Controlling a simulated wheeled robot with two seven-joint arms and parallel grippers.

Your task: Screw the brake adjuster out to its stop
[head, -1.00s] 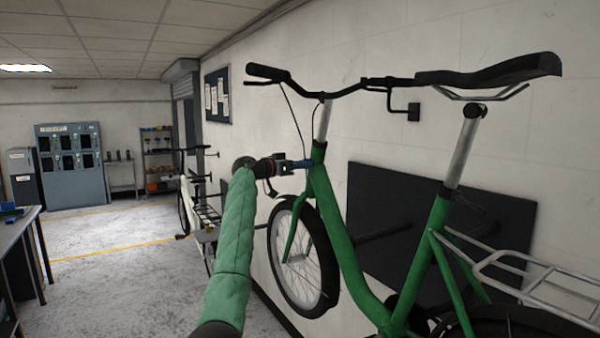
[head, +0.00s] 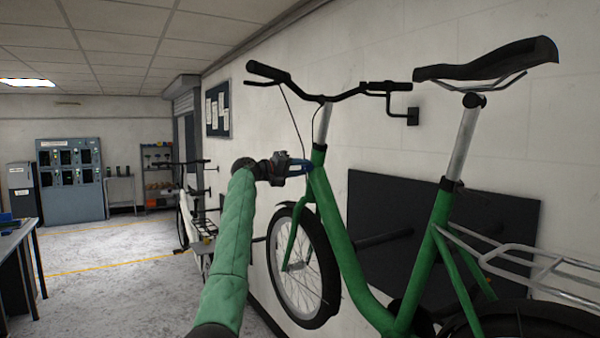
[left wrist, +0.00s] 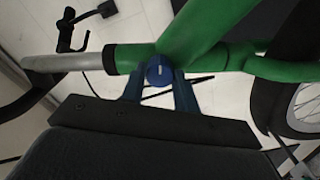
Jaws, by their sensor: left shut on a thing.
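The brake adjuster (left wrist: 159,72) is a round blue knob with a short white mark on its face. It sits at the head-tube end of the green bike frame (left wrist: 212,30) in the left wrist view. My left gripper (left wrist: 159,80) has one blue finger on each side of the knob and is shut on it. In the head view my left gripper (head: 308,167) reaches the green bike's head tube (head: 319,172) from the left. The adjuster cannot be made out there, hidden by the fingers. My right gripper is not in view.
The green bike hangs at a dark wall panel (head: 480,225), with its handlebar (head: 330,97) above my gripper and its front wheel (head: 304,270) below. A second bike (head: 196,215) stands farther back by the wall. A workbench (head: 15,245) is at left; the floor between is clear.

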